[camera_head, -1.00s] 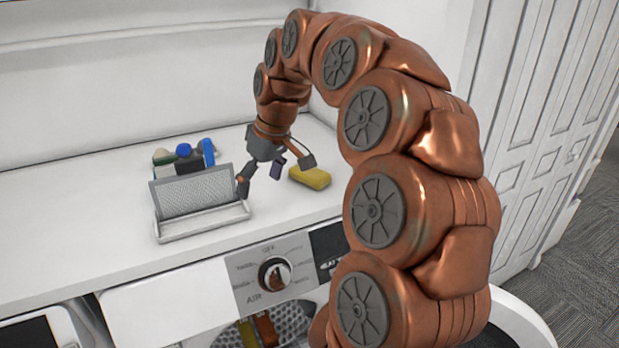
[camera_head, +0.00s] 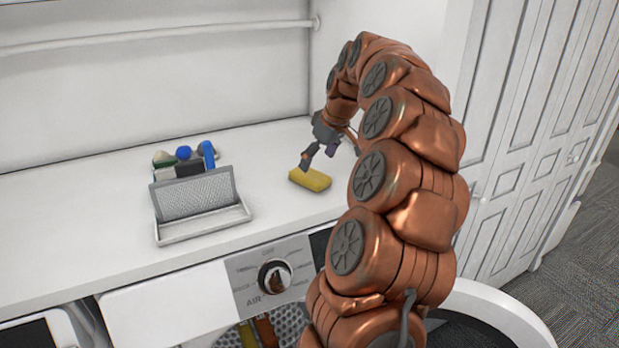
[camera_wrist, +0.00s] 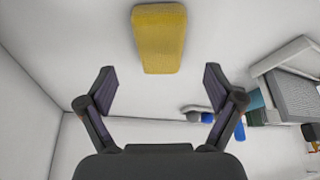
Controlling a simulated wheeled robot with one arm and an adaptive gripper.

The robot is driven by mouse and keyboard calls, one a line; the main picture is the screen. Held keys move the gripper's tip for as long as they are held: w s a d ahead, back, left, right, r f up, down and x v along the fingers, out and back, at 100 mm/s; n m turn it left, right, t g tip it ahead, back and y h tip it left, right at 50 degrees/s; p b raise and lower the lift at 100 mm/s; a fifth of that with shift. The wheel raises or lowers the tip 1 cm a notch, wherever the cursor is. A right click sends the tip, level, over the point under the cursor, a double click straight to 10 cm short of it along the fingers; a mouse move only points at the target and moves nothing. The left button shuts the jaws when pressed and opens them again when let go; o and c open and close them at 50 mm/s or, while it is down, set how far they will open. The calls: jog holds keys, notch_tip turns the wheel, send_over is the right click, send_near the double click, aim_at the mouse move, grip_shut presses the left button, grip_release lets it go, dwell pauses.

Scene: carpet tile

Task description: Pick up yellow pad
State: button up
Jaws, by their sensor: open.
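The yellow pad (camera_head: 310,179) lies flat on the white shelf surface, right of the wire rack. It is a small block with rounded edges. In the wrist view the pad (camera_wrist: 159,38) is at the top middle, ahead of and between the fingers, not touching them. My gripper (camera_head: 338,160) is just behind and above the pad, to its right in the head view. In the wrist view my gripper (camera_wrist: 160,90) has its two fingers spread wide with nothing between them.
A grey mesh rack (camera_head: 195,195) stands left of the pad, with several bottles or brushes (camera_head: 185,158) behind it. A control dial (camera_head: 274,277) is on the front panel below. The shelf surface (camera_head: 80,225) left of the rack is clear. A white wall closes the back.

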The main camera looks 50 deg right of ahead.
aim_at(310, 174)
jog(key=shift+p+x, duration=0.9)
jog(key=shift+x, duration=1.65)
jog(key=shift+c, duration=0.3)
jog(key=c, duration=1.2)
jog(key=shift+r, duration=0.1)
jog(key=shift+r+b, duration=1.1)
jog(key=shift+r, duration=3.85)
